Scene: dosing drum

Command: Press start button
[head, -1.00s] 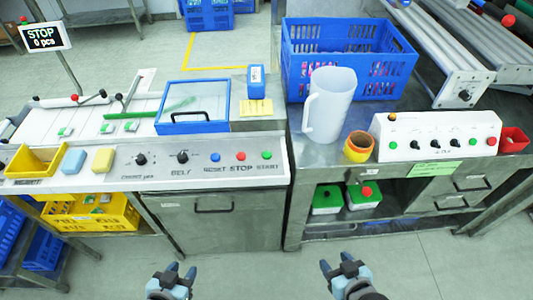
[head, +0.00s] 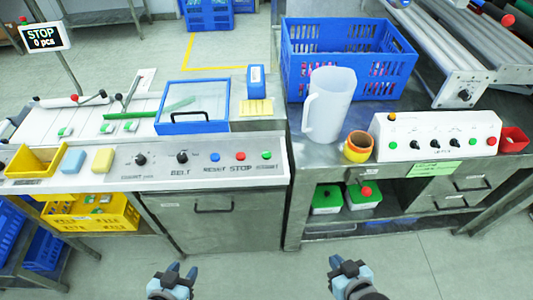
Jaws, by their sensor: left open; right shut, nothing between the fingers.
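The green start button (head: 266,155) is at the right end of the machine's control panel (head: 215,170), above a partly blurred START label. To its left are the red stop button (head: 240,156) and the blue reset button (head: 215,157). A sign (head: 43,37) at the upper left reads "STOP 0 pcs". My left gripper (head: 178,268) is open and empty at the bottom, in front of and below the panel. My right gripper (head: 338,262) is shut and empty at the bottom, right of the panel. Neither gripper touches anything.
A yellow tray (head: 36,160) and two sponges sit at the panel's left.

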